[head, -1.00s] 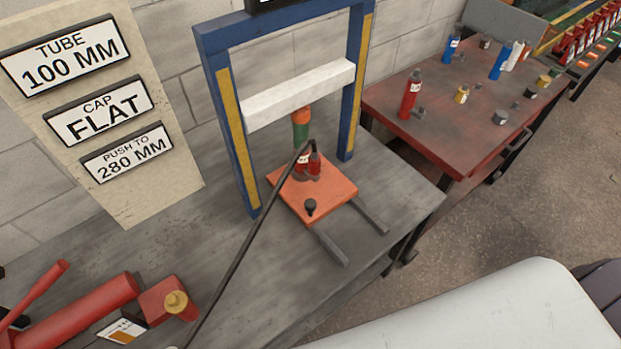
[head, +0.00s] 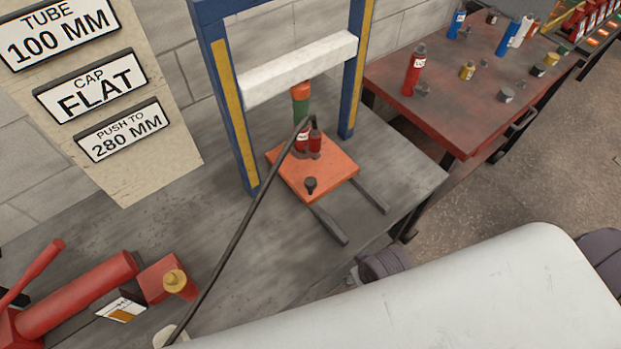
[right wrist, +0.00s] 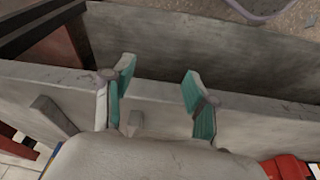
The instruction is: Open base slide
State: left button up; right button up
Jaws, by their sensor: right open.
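The base slide is an orange plate (head: 325,178) on two dark rails (head: 330,224) that stick out toward the bench's front edge. A black knob (head: 310,185) stands near its front corner. A red cylinder (head: 314,142) with a hose and an orange-and-green column (head: 300,102) stand at its rear, inside the blue press frame (head: 233,115). My right gripper (right wrist: 158,74) is open and empty in the right wrist view, its teal-padded fingers at the bench's front edge. Two grey bar ends (right wrist: 135,122) show behind the fingers, probably the rails. The left gripper is not in view.
A red side table (head: 440,105) with several bottles and caps stands at the right. A red hand pump (head: 85,290) lies on the grey bench (head: 235,245) at the left. The black hose (head: 240,235) crosses the bench. Floor (head: 540,170) is open at the right.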

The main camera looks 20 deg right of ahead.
notch_tip(320, 180, up, 11)
jog(key=w+a+y, duration=0.1)
jog(key=w+a, duration=0.1)
jog(key=w+a+r+n+y, duration=0.2)
jog(key=w+a+r, duration=0.3)
jog(key=w+a, duration=0.45)
notch_tip(320, 180, up, 8)
jog(key=m+g+h, duration=0.3)
send_over(311, 182)
notch_tip(311, 182, down, 14)
jog(key=shift+r+p, duration=0.25)
jog(key=shift+p, duration=0.15)
grip_shut()
